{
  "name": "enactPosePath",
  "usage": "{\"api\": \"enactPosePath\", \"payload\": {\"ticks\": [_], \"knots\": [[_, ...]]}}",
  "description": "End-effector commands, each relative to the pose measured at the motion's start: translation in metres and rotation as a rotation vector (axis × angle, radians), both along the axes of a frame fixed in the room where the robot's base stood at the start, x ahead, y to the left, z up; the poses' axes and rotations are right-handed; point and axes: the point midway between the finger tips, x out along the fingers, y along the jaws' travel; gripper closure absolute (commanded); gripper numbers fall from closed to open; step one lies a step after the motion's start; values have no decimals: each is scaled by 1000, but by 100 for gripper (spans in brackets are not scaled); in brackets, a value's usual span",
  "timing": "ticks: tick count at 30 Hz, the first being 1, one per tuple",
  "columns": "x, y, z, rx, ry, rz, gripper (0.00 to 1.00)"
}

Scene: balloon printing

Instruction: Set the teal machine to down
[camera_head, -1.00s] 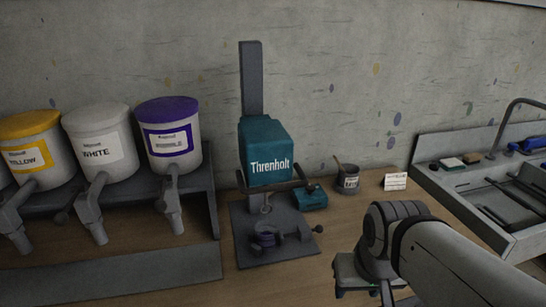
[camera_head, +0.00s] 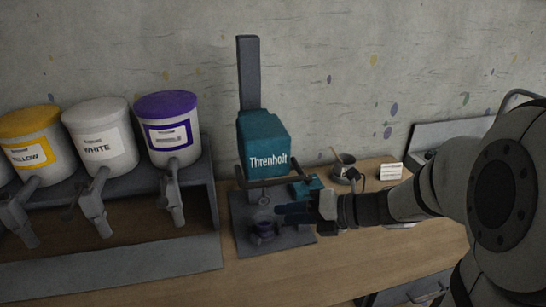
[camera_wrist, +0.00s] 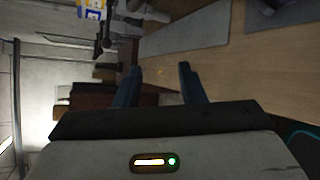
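The teal machine (camera_head: 263,150), labelled Threnholt, stands on the bench against the wall on a dark upright column (camera_head: 249,75). A dark handle bar (camera_head: 268,184) runs across its front below the teal head. I cannot tell whether a finger touches the machine.
Yellow (camera_head: 31,146), white (camera_head: 101,138) and purple-lidded (camera_head: 170,131) paint tubs with spouts stand on a rack at left. A dark cup (camera_head: 345,170) and a small white card (camera_head: 390,172) stand behind my arm. A sink unit is at right. Bare bench lies in front.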

Motion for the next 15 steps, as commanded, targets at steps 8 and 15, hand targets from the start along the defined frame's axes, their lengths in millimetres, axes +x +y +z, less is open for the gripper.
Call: {"api": "enactPosePath", "payload": {"ticks": [8,15], "knots": [[51,-25,20,392,370,-316,64],[63,-14,20,434,406,-337,64]]}}
